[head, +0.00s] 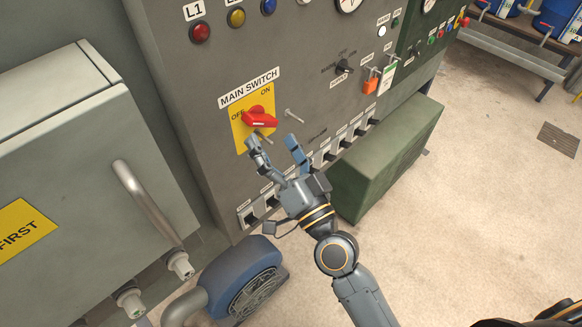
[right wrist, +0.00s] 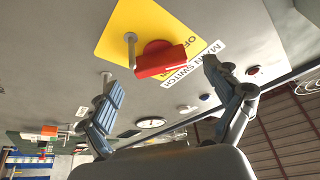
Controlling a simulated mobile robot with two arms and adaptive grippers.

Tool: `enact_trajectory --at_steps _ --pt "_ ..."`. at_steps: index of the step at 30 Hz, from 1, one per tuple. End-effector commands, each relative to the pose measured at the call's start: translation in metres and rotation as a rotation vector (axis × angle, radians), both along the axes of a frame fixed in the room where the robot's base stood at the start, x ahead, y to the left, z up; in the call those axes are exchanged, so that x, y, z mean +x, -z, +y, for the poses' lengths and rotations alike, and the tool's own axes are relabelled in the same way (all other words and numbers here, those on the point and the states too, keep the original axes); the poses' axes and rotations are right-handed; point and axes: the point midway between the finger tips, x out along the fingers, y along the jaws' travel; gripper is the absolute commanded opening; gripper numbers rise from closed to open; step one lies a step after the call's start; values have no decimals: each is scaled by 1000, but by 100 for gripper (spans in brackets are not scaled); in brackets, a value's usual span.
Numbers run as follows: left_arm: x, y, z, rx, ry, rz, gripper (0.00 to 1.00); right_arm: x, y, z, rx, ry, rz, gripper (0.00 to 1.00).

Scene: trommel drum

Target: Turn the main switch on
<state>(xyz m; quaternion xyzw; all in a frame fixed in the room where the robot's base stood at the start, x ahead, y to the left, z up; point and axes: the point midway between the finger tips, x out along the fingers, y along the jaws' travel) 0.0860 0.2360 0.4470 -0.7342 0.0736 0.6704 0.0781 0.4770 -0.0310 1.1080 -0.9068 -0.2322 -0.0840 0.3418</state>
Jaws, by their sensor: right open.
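The main switch is a red handle (head: 260,119) on a yellow plate (head: 240,135) marked OFF at left and ON at upper right. The handle lies roughly sideways across the plate; which mark it points to is hard to tell. My right gripper (head: 272,142) is open and empty, just below the handle, with its fingers spread toward the panel. In the right wrist view, the red handle (right wrist: 163,60) shows between the two fingers, apparently apart from them. My left gripper is not in view.
Metal pins (head: 293,115) stick out beside and below the handle. A row of small black switches (head: 329,156) runs along the panel's lower edge. A grey cabinet (head: 75,150) with a bar handle stands at left, a blue motor (head: 240,272) below.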

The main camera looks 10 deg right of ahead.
Motion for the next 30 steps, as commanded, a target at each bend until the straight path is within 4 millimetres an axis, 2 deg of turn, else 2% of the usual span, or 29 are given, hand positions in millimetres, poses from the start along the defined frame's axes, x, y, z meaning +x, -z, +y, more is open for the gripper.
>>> enact_trajectory --at_steps 6,12,18,25,26,30 --pt "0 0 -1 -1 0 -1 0 -39 15 -16 -7 -2 2 91" --pt "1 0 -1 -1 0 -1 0 -64 23 -26 -3 -1 1 91" --pt "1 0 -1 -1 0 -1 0 -73 26 -30 1 0 0 91" --pt "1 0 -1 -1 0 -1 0 -74 26 -31 1 0 0 91" --pt "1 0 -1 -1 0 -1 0 -74 26 -31 1 0 0 86" --pt "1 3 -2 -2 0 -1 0 -71 23 -29 -76 9 -58 58"
